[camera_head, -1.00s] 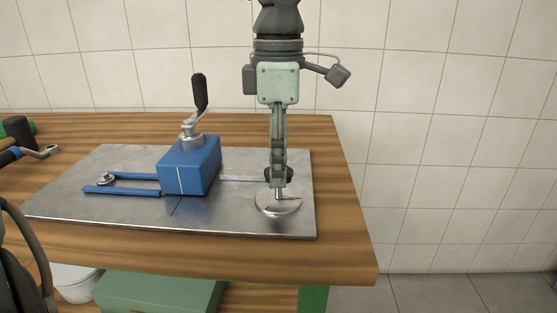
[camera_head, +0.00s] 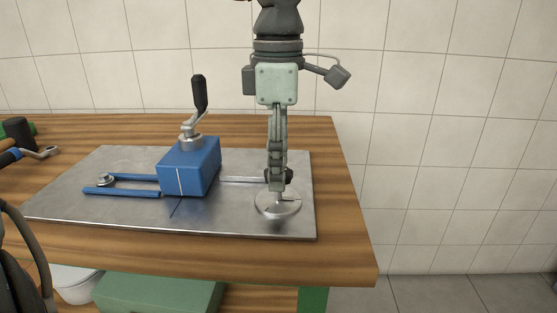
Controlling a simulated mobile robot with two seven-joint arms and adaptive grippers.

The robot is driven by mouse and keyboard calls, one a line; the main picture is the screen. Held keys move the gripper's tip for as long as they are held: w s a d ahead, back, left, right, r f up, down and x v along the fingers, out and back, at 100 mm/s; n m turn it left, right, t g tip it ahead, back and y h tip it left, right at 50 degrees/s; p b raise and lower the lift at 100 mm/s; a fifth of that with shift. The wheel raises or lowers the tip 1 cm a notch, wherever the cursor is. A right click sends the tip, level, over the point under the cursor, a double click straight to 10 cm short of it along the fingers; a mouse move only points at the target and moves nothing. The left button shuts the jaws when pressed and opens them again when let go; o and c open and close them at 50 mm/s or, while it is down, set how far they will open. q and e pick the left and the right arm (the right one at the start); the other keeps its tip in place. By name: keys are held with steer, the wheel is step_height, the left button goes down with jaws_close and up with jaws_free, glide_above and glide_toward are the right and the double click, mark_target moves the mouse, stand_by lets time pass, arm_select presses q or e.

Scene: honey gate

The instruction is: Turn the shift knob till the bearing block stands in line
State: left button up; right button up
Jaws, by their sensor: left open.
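The blue bearing block (camera_head: 188,168) sits on the metal plate (camera_head: 120,213), a cranked black handle (camera_head: 199,93) on its top. A white line runs down its front; its foot is close to a dark line on the plate. I cannot tell whether they meet exactly. The round silver disc, apparently the shift knob (camera_head: 268,210), lies at the plate's right, with a dark mark on its top. My left gripper (camera_head: 279,184) points straight down over the disc's middle, open, its fingers seen edge-on and hiding the disc's centre. My right gripper is not in view.
Blue rails (camera_head: 120,191) run left from the block, with a bolt (camera_head: 105,180) at their far end. A thin rod (camera_head: 240,179) lies between block and disc. A crank-like tool (camera_head: 40,153) lies at the left. The wooden table (camera_head: 345,245) is clear at the right.

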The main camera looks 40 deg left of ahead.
arm_select(q)
step_height(320, 180, up, 12)
stand_by(0.6)
stand_by(0.4)
